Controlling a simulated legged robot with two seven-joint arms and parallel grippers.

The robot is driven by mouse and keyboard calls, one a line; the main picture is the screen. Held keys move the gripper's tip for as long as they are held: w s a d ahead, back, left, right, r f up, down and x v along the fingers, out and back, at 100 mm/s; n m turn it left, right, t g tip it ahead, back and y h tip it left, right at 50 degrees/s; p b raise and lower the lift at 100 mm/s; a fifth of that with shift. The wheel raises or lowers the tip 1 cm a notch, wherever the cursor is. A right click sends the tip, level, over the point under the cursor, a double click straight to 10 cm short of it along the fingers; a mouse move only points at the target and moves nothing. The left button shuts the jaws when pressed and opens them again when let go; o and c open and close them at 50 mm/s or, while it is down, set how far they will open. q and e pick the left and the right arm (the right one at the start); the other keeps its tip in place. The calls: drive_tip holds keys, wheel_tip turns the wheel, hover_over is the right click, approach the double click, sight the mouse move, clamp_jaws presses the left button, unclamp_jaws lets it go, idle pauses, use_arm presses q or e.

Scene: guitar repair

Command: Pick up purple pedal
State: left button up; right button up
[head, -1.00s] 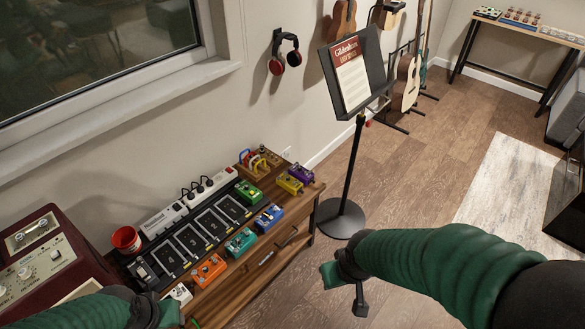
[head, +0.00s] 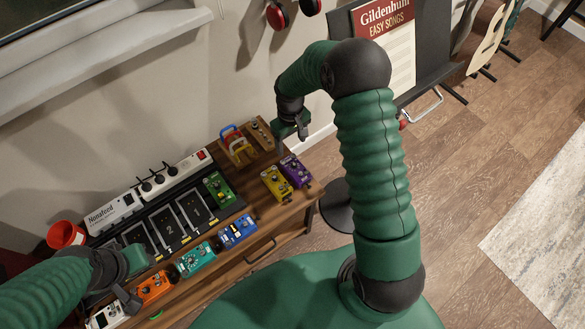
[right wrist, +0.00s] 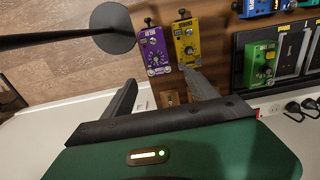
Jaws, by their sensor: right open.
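The purple pedal (head: 296,171) sits at the right end of the wooden cabinet top, beside the yellow pedal (head: 276,184). In the right wrist view, the purple pedal (right wrist: 155,52) lies just beyond the fingertips, with the yellow pedal (right wrist: 187,42) to its right. My right gripper (head: 292,128) is above the back right corner of the cabinet, behind the purple pedal and apart from it. Its fingers (right wrist: 160,78) are spread open and empty in the right wrist view. My left gripper (head: 132,272) is at the lower left, over the pedal board; its jaw is not clear.
The green pedal (head: 219,188), blue pedal (head: 238,232) and teal pedal (head: 196,259) stand to the left. A small colorful rack (head: 237,146) stands at the back near the wall. The music stand (head: 400,50) is right of the cabinet; its round base (right wrist: 112,27) is on the floor.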

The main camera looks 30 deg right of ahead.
hover_over(295, 164)
wheel_tip(295, 164, down, 7)
drive_tip(key=shift+s+a+f+b, duration=0.1)
drive_tip(key=shift+s+a+b, duration=0.05)
drive_tip(key=shift+b, duration=0.3)
drive_tip(key=f, duration=0.5)
drive_tip(key=shift+w+d+f, duration=0.15)
drive_tip(key=shift+w+d, duration=0.1)
drive_tip(key=shift+d, duration=0.1)
drive_tip(key=shift+f, duration=0.3)
drive_tip(key=f, duration=0.2)
drive_tip(key=f+b, duration=0.1)
drive_tip(key=f, duration=0.1)
drive_tip(key=shift+s+a, duration=0.15)
drive_tip(key=shift+a, duration=0.25)
drive_tip(key=shift+f, duration=0.25)
use_arm(q)
drive_tip(key=shift+s+a+f, duration=0.15)
drive_tip(key=shift+s+f, duration=0.1)
drive_tip(key=shift+f, duration=0.2)
drive_tip(key=shift+s+a+f, duration=0.15)
drive_tip(key=shift+s+f, duration=0.1)
drive_tip(key=shift+f, duration=0.2)
